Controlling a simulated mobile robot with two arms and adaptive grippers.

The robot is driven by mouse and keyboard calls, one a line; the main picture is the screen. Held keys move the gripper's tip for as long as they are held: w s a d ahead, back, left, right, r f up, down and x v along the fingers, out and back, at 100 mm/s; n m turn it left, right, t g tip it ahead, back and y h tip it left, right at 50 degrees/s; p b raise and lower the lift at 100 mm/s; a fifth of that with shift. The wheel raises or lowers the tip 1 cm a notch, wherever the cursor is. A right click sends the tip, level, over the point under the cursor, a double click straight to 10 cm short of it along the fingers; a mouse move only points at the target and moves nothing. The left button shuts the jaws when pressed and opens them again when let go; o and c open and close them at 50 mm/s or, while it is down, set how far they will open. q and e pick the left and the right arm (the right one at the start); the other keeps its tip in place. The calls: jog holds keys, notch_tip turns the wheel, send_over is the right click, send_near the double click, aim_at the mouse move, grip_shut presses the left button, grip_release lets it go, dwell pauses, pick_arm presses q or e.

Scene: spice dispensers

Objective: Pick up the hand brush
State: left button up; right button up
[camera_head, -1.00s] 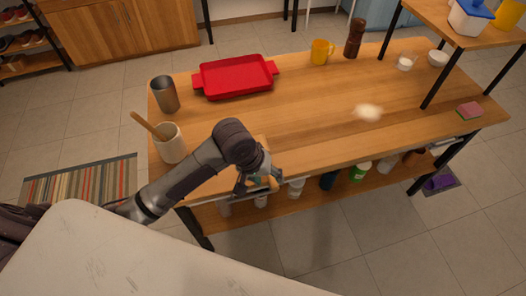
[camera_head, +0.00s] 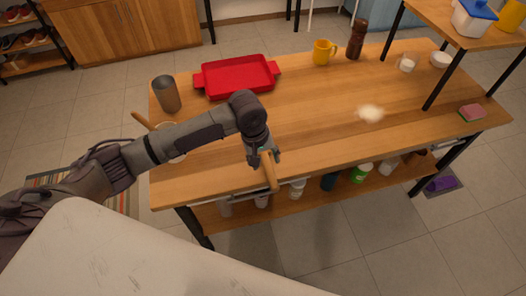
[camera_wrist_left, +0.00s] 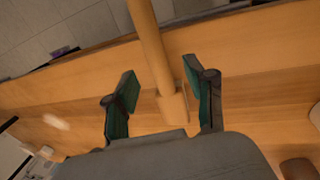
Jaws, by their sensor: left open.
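A light wooden handle (camera_head: 270,172), which I take to be the hand brush, is at the table's front edge. No bristles can be made out. My left gripper (camera_head: 263,156) is over the table's front edge at this handle, pointing down. In the left wrist view the handle (camera_wrist_left: 150,45) runs from the top of the picture down between the two open fingers of the left gripper (camera_wrist_left: 163,95). A gap shows on the left finger's side; the right finger is close to the handle, contact unclear. My right gripper is not in view.
The wooden table (camera_head: 310,130) holds a red tray (camera_head: 237,77), a metal cup (camera_head: 166,94), a yellow mug (camera_head: 323,52), a brown mill (camera_head: 357,38) and a white powder patch (camera_head: 370,113). A pot with a wooden utensil is partly behind my arm. Several containers stand on the lower shelf.

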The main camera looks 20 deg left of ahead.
aim_at(267, 162)
pick_arm(q)
jog(key=f, duration=0.1)
jog(key=w+f, duration=0.1)
jog(key=f, duration=0.3)
jog(key=shift+w+d+f+p, duration=0.2)
jog(key=shift+w+p, duration=0.15)
jog(key=shift+c, duration=0.4)
grip_shut()
